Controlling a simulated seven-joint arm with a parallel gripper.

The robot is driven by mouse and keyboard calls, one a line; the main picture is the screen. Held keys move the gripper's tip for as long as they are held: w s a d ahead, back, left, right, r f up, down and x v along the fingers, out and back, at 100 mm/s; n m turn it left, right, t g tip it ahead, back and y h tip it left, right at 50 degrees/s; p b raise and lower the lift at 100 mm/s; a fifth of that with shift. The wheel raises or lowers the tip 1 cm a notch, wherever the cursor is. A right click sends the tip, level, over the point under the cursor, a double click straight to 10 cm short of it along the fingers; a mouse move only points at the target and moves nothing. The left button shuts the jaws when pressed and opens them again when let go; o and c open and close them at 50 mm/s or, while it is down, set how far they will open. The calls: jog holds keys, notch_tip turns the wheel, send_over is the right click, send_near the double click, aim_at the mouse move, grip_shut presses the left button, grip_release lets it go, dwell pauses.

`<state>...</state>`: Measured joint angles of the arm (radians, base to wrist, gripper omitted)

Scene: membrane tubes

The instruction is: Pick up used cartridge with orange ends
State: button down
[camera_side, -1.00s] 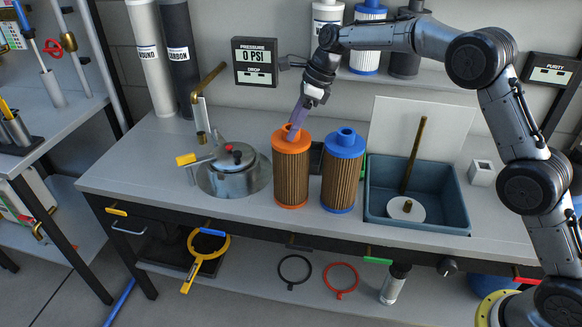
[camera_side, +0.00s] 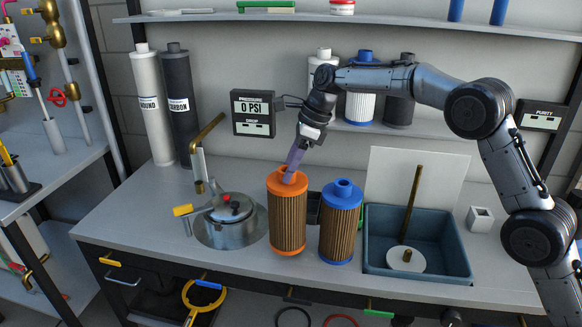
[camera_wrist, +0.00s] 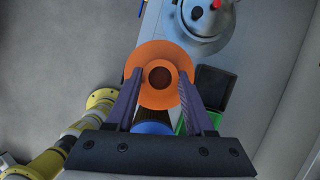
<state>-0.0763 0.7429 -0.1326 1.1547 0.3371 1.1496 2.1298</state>
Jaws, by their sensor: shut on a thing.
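The used cartridge with orange ends (camera_side: 287,222) has a brown pleated body and stands upright at the middle of the bench in the side view. My gripper (camera_side: 291,176) comes down from above with its purple fingers shut on the cartridge's orange top. In the wrist view, the fingers of my gripper (camera_wrist: 161,82) lie on both sides of the orange end cap (camera_wrist: 160,57), which has a dark round hole. I cannot tell clearly whether the cartridge's base is touching the bench.
A blue-ended cartridge (camera_side: 341,225) stands close on the right. A steel housing (camera_side: 231,224) with a yellow-handled lid is on the left. A blue-grey tub (camera_side: 452,262) with a brass rod is on the right. A shelf with cartridges is behind.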

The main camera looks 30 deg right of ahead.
jog(key=s+a+n+g, duration=0.2)
jog(key=s+a+n, duration=0.3)
jog(key=s+a, duration=1.2)
jog(key=s+r+n+g+h, duration=0.2)
jog(key=s+r+n+h, duration=0.1)
jog(key=n, duration=1)
jog(key=s+r+n+g+h, duration=0.2)
jog(key=s+n, duration=0.4)
jog(key=n, duration=0.8)
jog(key=shift+d+r+n+h, duration=0.15)
jog(key=shift+r+n+h, duration=0.15)
jog(key=shift+r+h, duration=0.5)
